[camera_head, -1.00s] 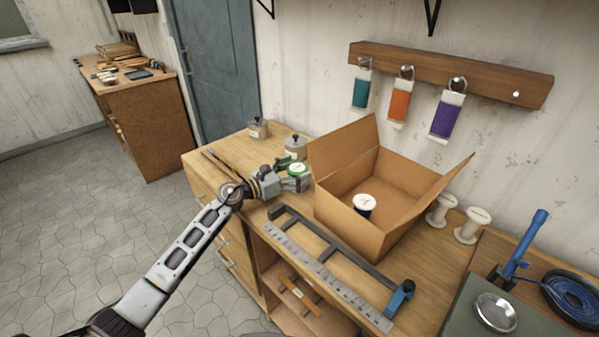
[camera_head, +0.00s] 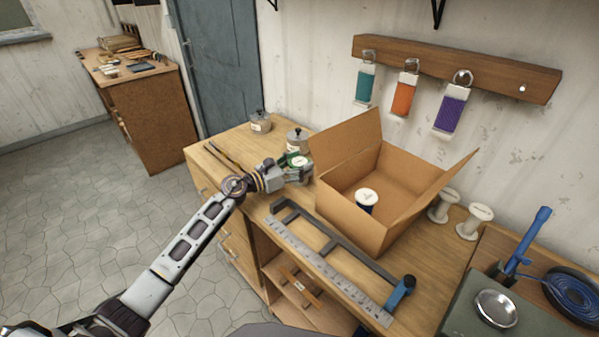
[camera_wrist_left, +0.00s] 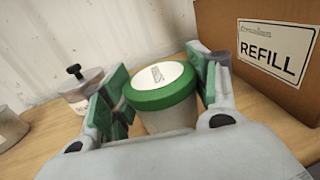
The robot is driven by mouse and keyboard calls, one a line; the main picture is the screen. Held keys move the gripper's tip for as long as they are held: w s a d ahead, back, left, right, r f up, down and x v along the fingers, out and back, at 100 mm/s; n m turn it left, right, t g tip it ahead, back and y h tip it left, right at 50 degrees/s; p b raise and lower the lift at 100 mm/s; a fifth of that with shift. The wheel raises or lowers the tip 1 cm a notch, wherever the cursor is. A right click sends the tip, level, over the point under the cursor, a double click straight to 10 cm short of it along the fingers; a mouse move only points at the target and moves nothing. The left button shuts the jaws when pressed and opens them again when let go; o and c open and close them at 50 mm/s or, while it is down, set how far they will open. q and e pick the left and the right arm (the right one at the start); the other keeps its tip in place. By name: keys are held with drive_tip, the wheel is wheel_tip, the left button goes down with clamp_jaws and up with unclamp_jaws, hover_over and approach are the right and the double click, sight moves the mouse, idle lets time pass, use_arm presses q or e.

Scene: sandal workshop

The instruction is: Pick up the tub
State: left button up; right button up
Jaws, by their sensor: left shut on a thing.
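The tub (camera_wrist_left: 165,103) is pale with a green lid and a white label on top. It stands between the fingers of my left gripper (camera_wrist_left: 160,92) in the left wrist view. The left gripper is shut on it, with green pads at its sides. In the head view the tub (camera_head: 299,162) is partly hidden by the left gripper (camera_head: 297,173), left of the open cardboard box. I cannot tell whether its base touches the bench. My right gripper is not in view.
The cardboard box (camera_head: 345,220) holds a spool (camera_head: 366,197) and has a REFILL label (camera_wrist_left: 272,50). Two lidded jars (camera_head: 261,122) (camera_head: 297,139) stand behind the tub. A metal ruler (camera_head: 325,270) lies along the front bench edge. Pale spools (camera_head: 474,222) stand right of the box.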

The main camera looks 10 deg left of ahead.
use_arm(q)
drive_tip(key=shift+c, duration=0.8)
drive_tip(key=shift+r, duration=0.1)
drive_tip(key=shift+r, duration=0.5)
wheel_tip(320, 180, up, 8)
drive_tip(key=shift+f+p, duration=0.2)
drive_tip(key=shift+p, duration=0.75)
drive_tip(key=shift+r, duration=0.55)
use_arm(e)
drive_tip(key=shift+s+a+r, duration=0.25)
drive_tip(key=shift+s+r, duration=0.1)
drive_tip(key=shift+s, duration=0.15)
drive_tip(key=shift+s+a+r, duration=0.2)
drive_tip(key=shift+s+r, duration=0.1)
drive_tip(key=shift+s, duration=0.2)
